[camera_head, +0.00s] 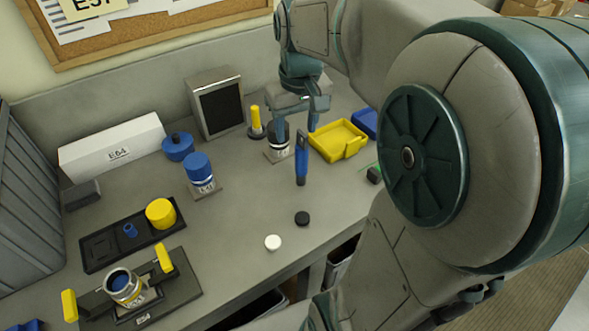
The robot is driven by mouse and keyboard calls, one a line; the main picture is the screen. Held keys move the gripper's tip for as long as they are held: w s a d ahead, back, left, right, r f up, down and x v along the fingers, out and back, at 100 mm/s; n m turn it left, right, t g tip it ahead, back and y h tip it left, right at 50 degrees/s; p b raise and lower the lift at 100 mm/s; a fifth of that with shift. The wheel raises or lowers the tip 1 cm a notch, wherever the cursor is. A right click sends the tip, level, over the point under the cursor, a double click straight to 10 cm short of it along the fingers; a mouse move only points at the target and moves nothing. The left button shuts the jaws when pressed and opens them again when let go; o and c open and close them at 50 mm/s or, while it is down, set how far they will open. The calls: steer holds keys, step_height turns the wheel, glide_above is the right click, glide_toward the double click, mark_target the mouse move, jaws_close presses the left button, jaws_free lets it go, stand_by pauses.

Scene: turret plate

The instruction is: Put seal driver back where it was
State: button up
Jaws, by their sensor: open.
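No label that I can read marks the seal driver, so I cannot tell for certain which item it is. My gripper (296,122) is open, pointing down at the back of the bench. Its left finger is at or just in front of a dark-topped cylinder (279,137) with a light band, upright on a small grey base plate; I cannot tell whether they touch. A similar blue-topped cylinder (198,167) stands on a labelled plate to the left. A blue upright tool (301,162) with a dark top stands in front of my gripper.
A yellow tray (338,141) lies right of my gripper, a yellow-handled piece (255,122) left. A black tray (98,262) and a yellow-handled fixture (186,284) stand front left. White (272,242) and black (302,218) discs lie near the front edge. Mid-bench is mostly clear.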

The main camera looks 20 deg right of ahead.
steer(key=s+a+f+t, duration=0.1)
steer(key=s+a+f, duration=0.1)
steer(key=s, duration=0.3)
steer(key=s+a+f+t, duration=0.1)
steer(key=s+a+f, duration=0.1)
steer(key=s, duration=0.4)
steer(key=shift+s+a+t, duration=0.25)
steer(key=shift+a+t, duration=0.05)
steer(key=shift+a, duration=0.45)
steer(key=shift+r, duration=0.15)
